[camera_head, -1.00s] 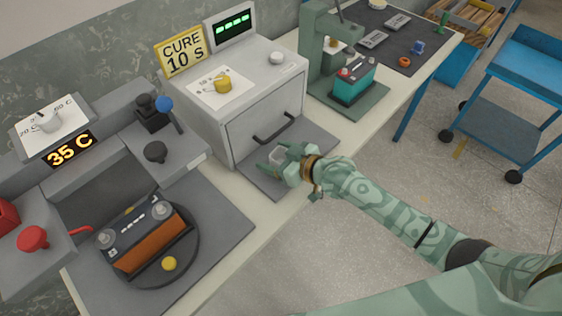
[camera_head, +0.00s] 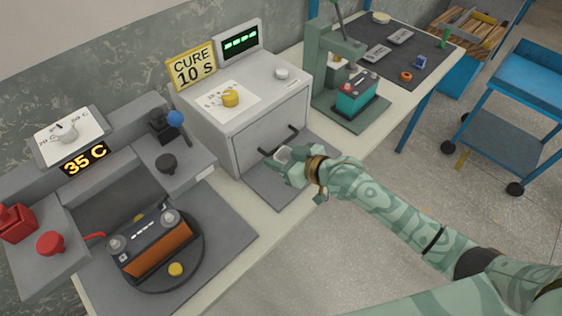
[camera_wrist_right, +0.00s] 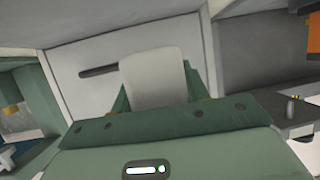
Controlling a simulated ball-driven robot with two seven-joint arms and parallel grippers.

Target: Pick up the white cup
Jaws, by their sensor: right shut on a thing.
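The white cup (camera_head: 283,154) is small and pale in the head view, in front of the grey oven's door. My right gripper (camera_head: 280,158) is shut on it, with green fingers on its sides. In the right wrist view the cup (camera_wrist_right: 154,76) fills the space between the fingers, and its pale side hides part of the oven door. The cup appears above the grey mat (camera_head: 268,190); its base is hidden, so I cannot tell how big the gap is. My left gripper is not in view.
The oven (camera_head: 225,130) with its dark handle (camera_head: 277,142) is right behind the cup. A press with a teal battery (camera_head: 355,95) stands to the right. A turntable (camera_head: 196,262) with an orange-black battery (camera_head: 152,246) is at the lower left. Open floor lies in front.

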